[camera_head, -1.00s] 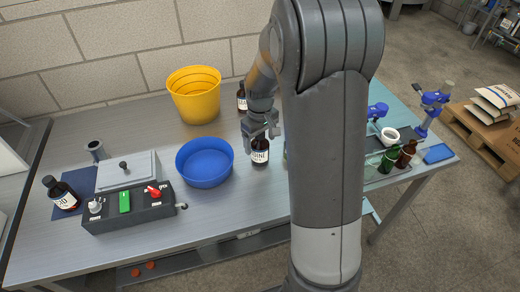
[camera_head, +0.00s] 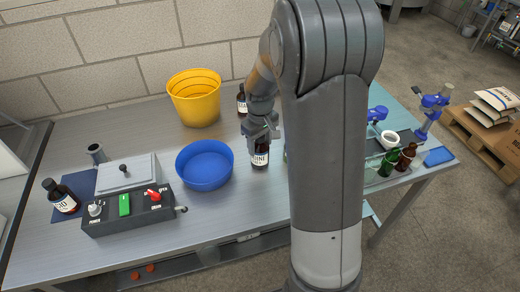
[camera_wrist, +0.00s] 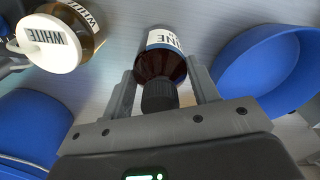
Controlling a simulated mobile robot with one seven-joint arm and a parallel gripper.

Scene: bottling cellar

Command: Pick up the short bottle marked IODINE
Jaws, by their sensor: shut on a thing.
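The brown bottle (camera_head: 260,157) with a white label ending in "INE" stands on the steel table, just right of the blue bowl. My gripper (camera_head: 261,132) comes down on it from above and is shut on it. In the wrist view the same bottle (camera_wrist: 160,66), with its black cap toward me, sits between the two fingers of my gripper (camera_wrist: 163,88). The start of its label is hidden. I cannot tell whether its base is off the table.
The blue bowl (camera_head: 205,183) is close on the left, with a yellow bucket (camera_head: 195,119) behind it. Another brown bottle (camera_head: 241,104) stands behind my gripper. A control box (camera_head: 128,211) and a labelled bottle (camera_head: 60,204) are at left. A white-capped bottle (camera_wrist: 47,45) shows in the wrist view.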

